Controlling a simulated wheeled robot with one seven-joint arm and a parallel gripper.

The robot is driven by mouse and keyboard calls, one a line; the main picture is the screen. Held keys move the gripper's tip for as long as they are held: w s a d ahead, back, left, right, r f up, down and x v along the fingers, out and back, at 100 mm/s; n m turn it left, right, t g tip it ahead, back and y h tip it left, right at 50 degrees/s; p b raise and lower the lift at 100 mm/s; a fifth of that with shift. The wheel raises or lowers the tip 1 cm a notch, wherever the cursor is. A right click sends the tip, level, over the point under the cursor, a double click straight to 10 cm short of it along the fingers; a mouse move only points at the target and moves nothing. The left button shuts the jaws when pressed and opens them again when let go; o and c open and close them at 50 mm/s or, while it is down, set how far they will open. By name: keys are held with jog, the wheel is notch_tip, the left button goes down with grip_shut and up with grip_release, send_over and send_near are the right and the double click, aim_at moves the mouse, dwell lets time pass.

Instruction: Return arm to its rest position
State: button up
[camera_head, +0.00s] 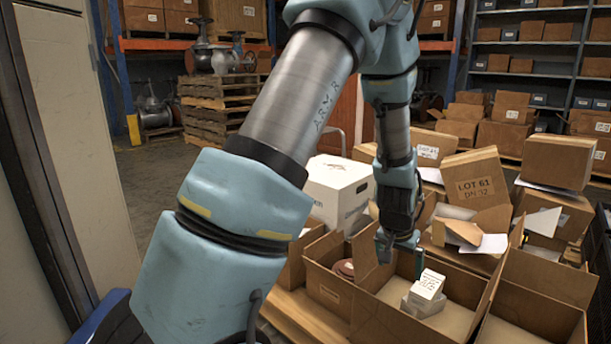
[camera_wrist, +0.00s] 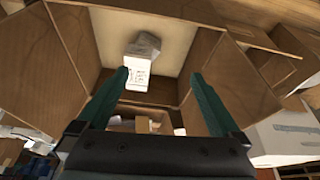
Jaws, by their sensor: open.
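My arm (camera_head: 300,90) reaches forward and down over open cardboard boxes in the head view. My gripper (camera_head: 402,262) hangs above the boxes, partly hidden by a box flap. In the wrist view its two green fingers stand wide apart and my gripper (camera_wrist: 160,85) is open and empty. A white labelled carton (camera_head: 428,285) rests on another light block inside the open cardboard box (camera_head: 375,318) just right of and below the fingers. In the wrist view the white carton (camera_wrist: 137,72) lies beyond the fingertips, apart from them.
A white box (camera_head: 338,190) stands behind the arm. A Lot 61 carton (camera_head: 473,188) and several other cartons are piled at right. Raised flaps surround the gripper. Stacked pallets (camera_head: 215,105) and shelves (camera_head: 540,55) stand behind. Grey floor (camera_head: 155,190) is clear at left.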

jog(key=s+a+r+n+g+y+p, duration=0.1)
jog(key=s+a+r+n, duration=0.2)
jog(key=a, duration=0.7)
jog(key=s+a+r+n+y, duration=0.1)
jog(key=s+a+r, duration=0.3)
jog(key=a, duration=0.6)
jog(key=s+a+r+n+g+p, duration=0.1)
jog(key=s+a+r+n, duration=0.15)
jog(key=a+r, duration=0.45)
notch_tip(320, 180, up, 35)
jog(key=a+p, duration=0.2)
jog(key=p, duration=3.5)
jog(key=shift+w+r, duration=0.15)
jog(key=shift+w, duration=0.3)
